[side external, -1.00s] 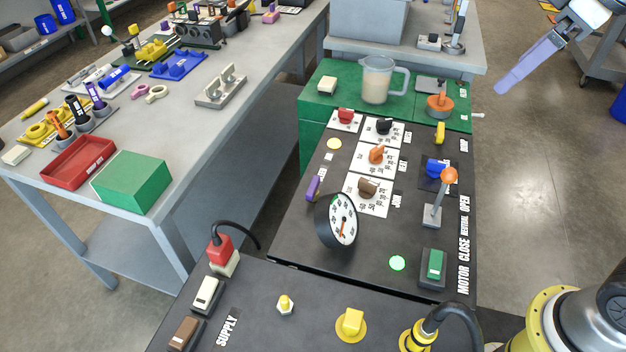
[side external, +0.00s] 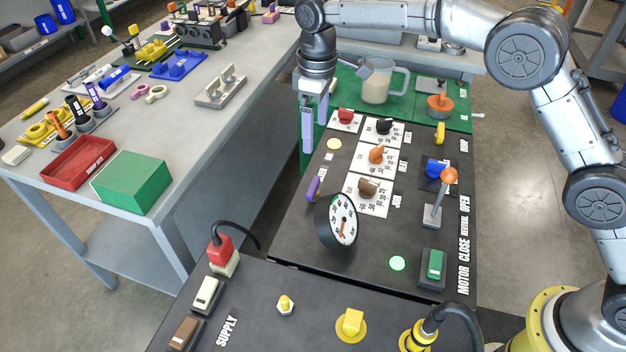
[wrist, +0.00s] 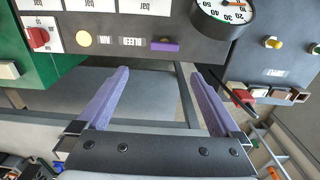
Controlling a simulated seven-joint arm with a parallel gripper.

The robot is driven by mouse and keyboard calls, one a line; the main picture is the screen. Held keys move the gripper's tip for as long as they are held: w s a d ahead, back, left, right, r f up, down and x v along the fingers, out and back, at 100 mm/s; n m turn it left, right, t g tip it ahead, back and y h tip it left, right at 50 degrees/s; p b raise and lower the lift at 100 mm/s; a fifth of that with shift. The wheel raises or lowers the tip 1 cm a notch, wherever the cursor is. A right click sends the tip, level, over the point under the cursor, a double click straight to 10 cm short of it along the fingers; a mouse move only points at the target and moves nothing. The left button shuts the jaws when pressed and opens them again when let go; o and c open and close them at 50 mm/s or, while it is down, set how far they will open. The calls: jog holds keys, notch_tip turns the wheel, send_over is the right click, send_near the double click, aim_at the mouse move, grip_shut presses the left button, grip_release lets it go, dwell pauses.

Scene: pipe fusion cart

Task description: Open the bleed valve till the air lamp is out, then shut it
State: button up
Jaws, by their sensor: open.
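The bleed valve is a small purple handle (side external: 313,188) at the left edge of the black panel. In the wrist view the purple handle (wrist: 164,45) lies level beside the upside-down BLEED label (wrist: 131,41). The air lamp (side external: 334,144) is a round pale-yellow disc farther back on the same edge. In the wrist view the handle is beyond the fingertips (wrist: 160,72), untouched.
A black round gauge (side external: 337,220) stands close to the valve. Red (side external: 346,116), orange (side external: 377,154) and brown (side external: 368,187) knobs sit to the right. A clear jug (side external: 378,80) stands on the green top behind. A gap separates the panel from the grey bench (side external: 235,105).

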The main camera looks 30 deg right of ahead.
aim_at(313, 185)
jog(key=f, duration=1.5)
jog(key=shift+s+a, duration=0.25)
jog(key=shift+a, duration=0.15)
jog(key=c, duration=1.2)
